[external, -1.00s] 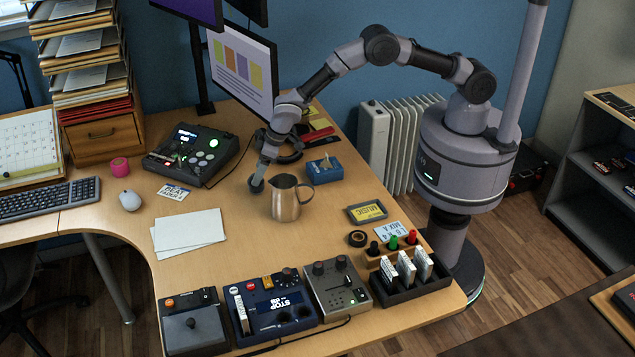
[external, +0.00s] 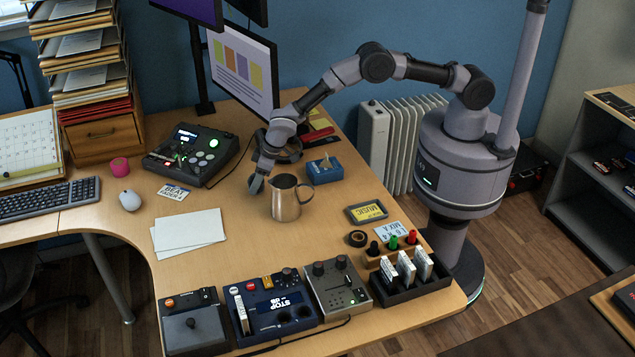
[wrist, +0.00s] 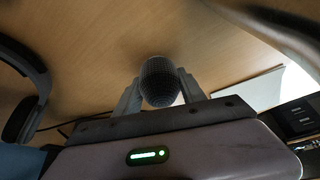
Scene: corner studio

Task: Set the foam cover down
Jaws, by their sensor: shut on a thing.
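The foam cover is a dark grey, mesh-textured ball that shows in the wrist view (wrist: 159,82). My gripper (wrist: 158,88) is shut on it, with one pale finger on each side. In the external view my gripper (external: 257,184) points down just above or at the desk, left of the metal pitcher. The foam cover is a small dark shape at its tip there. I cannot tell whether the cover touches the desktop.
The metal pitcher (external: 287,204) stands close on the right. White sheets (external: 188,231) lie in front to the left. A blue box (external: 324,171) and a black control deck (external: 192,153) are behind. Bare desktop (external: 225,190) lies left of my gripper.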

